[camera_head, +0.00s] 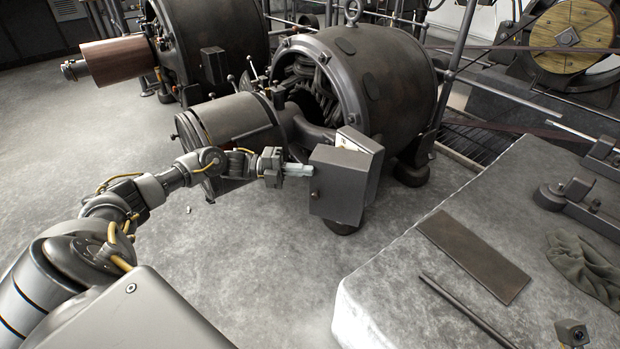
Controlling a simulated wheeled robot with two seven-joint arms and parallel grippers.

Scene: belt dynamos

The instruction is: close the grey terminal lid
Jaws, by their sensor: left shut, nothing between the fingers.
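The grey terminal lid (340,186) is a square plate on the front of the terminal box (369,146), low on the near side of the middle dynamo (375,75). The lid stands ajar, and a pale strip of the box's inside shows above its top edge. My left gripper (306,170) is shut and empty, with its fingertips at the lid's left edge. I cannot tell if they touch it.
A pale stone bench (400,275) fills the lower right, with a dark plate (473,255), a rod (467,312) and a crumpled cloth (583,266) on it. Another dynamo (215,45) stands behind left. The floor (250,245) before the box is mostly clear.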

